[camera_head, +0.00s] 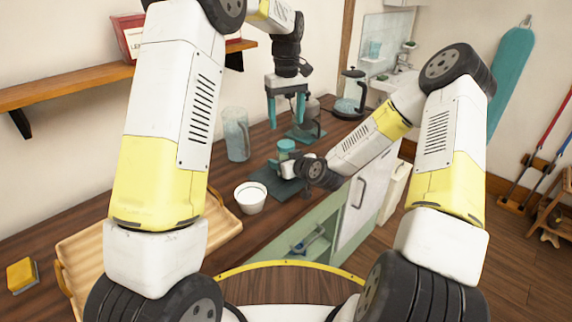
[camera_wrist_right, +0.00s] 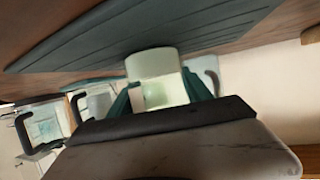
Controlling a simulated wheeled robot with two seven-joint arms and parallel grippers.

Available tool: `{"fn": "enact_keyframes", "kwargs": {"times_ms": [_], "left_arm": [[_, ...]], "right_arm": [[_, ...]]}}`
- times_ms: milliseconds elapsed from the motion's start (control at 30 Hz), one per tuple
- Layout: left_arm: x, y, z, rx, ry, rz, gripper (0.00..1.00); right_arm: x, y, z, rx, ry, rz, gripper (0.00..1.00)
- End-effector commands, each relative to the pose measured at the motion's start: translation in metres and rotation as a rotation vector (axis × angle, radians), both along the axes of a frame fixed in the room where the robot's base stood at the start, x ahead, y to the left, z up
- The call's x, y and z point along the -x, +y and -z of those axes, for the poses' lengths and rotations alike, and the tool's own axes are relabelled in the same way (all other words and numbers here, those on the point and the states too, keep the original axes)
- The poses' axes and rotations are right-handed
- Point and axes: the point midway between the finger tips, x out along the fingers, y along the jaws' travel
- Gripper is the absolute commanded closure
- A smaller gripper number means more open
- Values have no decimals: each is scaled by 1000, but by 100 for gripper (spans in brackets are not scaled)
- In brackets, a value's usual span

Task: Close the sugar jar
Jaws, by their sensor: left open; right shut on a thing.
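The sugar jar (camera_head: 286,146), a small blue-green cylinder, stands by the dark mat (camera_head: 262,174) on the wooden counter. In the right wrist view the jar (camera_wrist_right: 152,64) is pale, with a greenish part between the fingers. My right gripper (camera_wrist_right: 160,97) is shut on it, reaching in from the right in the head view. My left gripper (camera_head: 287,108) hangs above and behind the jar, pointing down, its teal fingers apart with nothing seen between them. I cannot make out a separate lid or tell whether the jar is covered.
A white bowl (camera_head: 250,198) stands in front of the mat. A clear glass pitcher (camera_head: 236,135) stands left of the jar, and a kettle (camera_head: 350,95) stands behind right. A wooden tray (camera_head: 85,245) and a yellow sponge (camera_head: 22,275) lie at the left. A wall shelf (camera_head: 70,90) hangs above.

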Motion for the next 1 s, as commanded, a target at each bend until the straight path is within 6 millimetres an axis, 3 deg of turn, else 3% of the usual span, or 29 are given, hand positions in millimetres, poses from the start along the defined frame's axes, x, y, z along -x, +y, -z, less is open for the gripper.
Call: {"fn": "enact_keyframes", "kwargs": {"times_ms": [233, 533, 1000], "left_arm": [[2, 1, 8, -10, 22, -291, 33], [0, 1, 2, -7, 5, -657, 33], [-1, 1, -1, -2, -5, -750, 33]], "right_arm": [[0, 0, 0, 0, 0, 1, 100], [0, 0, 0, 0, 0, 1, 100], [0, 0, 0, 0, 0, 1, 100]]}}
